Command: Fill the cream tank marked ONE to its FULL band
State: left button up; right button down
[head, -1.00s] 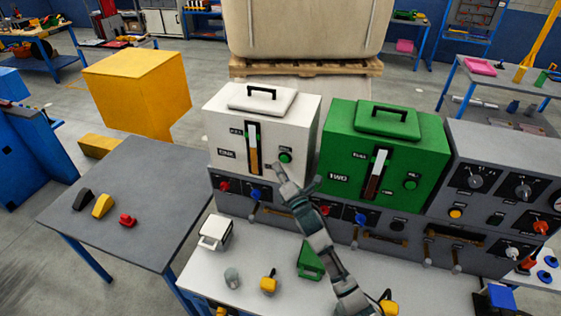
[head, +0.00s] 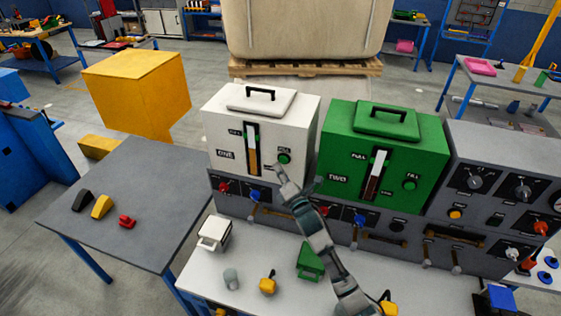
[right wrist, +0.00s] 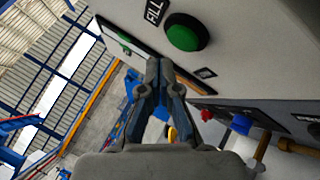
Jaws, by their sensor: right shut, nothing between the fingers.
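The cream tank (head: 218,115) marked ONE stands on the grey console at the left. Its gauge (head: 252,148) shows amber in about the lower half and white above; the FULL label is beside its upper part. The green FILL button (head: 284,157) is right of the gauge. My right gripper (head: 280,169) is shut and empty, just below the button. In the right wrist view the shut fingertips (right wrist: 159,66) lie beside the tank's face, below and left of the FILL button (right wrist: 185,32), with a visible gap. My left gripper is not in view.
A green tank (head: 340,145) marked TWO stands right of the cream one, with its own gauge and button. Red and blue knobs and handles line the console below. A white bench (head: 215,270) in front holds several small items. A grey table (head: 150,195) is at left.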

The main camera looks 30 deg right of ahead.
aim_at(284, 159)
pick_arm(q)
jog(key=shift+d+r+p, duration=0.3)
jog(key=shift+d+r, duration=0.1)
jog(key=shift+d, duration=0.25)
pick_arm(e)
jog(key=shift+w+d, duration=0.4)
jog(key=shift+d, duration=0.45)
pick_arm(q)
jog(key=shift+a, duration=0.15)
pick_arm(e)
jog(key=shift+w+a, duration=0.1)
jog(key=shift+a, duration=0.1)
jog(key=shift+w+d, duration=0.1)
jog(key=shift+d, duration=0.15)
dwell(5.9)
